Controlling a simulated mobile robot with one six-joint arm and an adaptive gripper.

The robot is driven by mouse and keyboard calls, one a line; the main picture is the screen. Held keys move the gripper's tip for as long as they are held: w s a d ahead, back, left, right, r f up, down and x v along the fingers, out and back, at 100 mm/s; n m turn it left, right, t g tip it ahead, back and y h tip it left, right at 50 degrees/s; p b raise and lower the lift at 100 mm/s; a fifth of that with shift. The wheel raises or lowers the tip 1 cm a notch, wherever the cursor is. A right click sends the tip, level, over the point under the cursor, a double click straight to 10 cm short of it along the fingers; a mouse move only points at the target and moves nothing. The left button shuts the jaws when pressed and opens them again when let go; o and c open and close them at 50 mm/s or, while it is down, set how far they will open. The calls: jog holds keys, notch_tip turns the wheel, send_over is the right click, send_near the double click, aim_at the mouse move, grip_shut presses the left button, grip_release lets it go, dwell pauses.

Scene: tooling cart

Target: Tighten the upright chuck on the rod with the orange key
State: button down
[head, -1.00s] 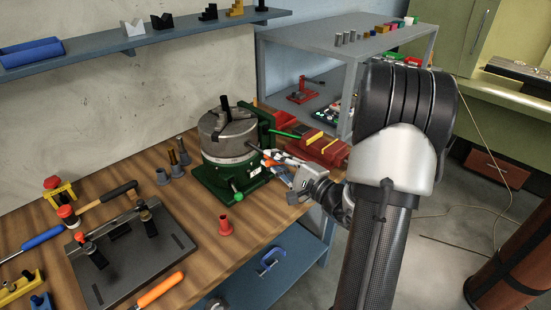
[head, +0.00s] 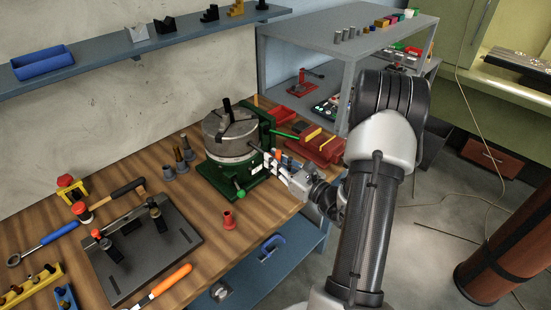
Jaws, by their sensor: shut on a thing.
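The grey chuck (head: 229,140) sits face up on a green rotary base (head: 226,184) on the wooden bench, in the head view. A dark rod (head: 227,106) stands upright from its middle. My gripper (head: 279,164) is at the right side of the chuck, at about the height of its body. It is shut on the orange key (head: 278,154), of which only a small orange part shows between the fingers. A thin dark shank points from there toward the chuck's side. I cannot tell whether its tip sits in the chuck's socket.
Green handles (head: 284,135) stick out from the base. A red vise (head: 318,146) stands close behind my gripper. A red cup-like piece (head: 228,220) and several grey holders (head: 183,160) stand near the base. A dark plate with clamps (head: 140,262) lies at the front left.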

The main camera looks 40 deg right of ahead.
jog(key=shift+s, duration=0.15)
jog(key=shift+s+d, duration=0.1)
jog(key=shift+s, duration=1)
jog(key=shift+b, duration=0.3)
jog(key=n+b, duration=0.7)
jog(key=n, duration=1.1)
jog(key=shift+b, duration=0.3)
